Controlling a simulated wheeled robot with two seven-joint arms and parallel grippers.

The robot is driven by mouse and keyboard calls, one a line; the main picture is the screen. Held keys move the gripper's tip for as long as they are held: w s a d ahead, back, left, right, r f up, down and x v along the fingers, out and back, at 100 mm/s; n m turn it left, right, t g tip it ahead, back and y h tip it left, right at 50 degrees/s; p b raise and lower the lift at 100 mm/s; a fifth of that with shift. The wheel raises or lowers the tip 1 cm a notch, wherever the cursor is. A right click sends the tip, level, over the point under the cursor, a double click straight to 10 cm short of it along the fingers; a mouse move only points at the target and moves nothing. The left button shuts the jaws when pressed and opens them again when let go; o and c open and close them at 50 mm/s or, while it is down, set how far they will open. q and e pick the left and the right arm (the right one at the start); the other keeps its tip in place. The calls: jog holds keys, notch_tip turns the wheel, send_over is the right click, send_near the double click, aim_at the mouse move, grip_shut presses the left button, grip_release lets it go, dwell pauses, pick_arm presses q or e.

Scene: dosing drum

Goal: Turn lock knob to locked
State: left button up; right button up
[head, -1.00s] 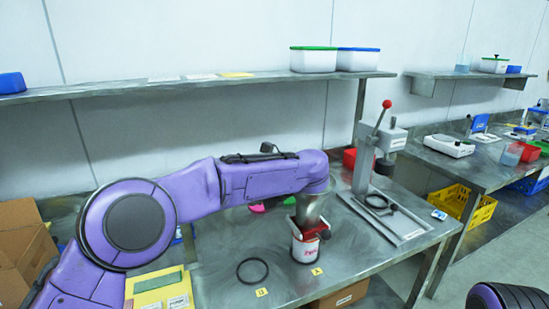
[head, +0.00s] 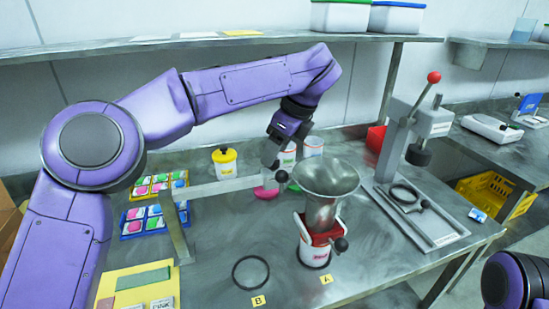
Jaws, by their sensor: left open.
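The dosing drum (head: 313,254) is a white and red body standing on the steel table. A wide metal funnel (head: 328,177) sits on top of it. A dark round knob (head: 341,244) sticks out at its right front. A second dark ball (head: 281,176) shows just below my left gripper, left of the funnel; I cannot tell what it belongs to. Neither knob's lock position is readable. My left gripper (head: 272,160) is open, pointing down behind and left of the funnel, apart from the front knob. My right gripper is out of view.
A steel bar frame (head: 220,187) stands left of the drum. A black ring (head: 251,272) lies at the front. A lever press (head: 412,150) stands at the right. A yellow-lidded jar (head: 225,162) and trays of colored pieces (head: 150,217) are at the back left.

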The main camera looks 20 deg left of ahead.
aim_at(277, 159)
pick_arm(q)
jog(key=w+f, duration=0.3)
jog(key=f, duration=0.1)
jog(key=shift+w+a+f, duration=0.1)
jog(key=shift+a, duration=0.3)
jog(key=shift+s+r, duration=0.2)
jog(key=shift+s, duration=0.1)
jog(key=shift+s+r, duration=0.15)
jog(key=shift+s, duration=0.15)
jog(key=c, duration=0.8)
jog(key=shift+w, duration=0.15)
jog(key=shift+c, duration=1.1)
jog(key=shift+d, duration=0.1)
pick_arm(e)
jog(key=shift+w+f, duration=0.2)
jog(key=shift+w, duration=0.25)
pick_arm(q)
jog(key=shift+f, duration=0.2)
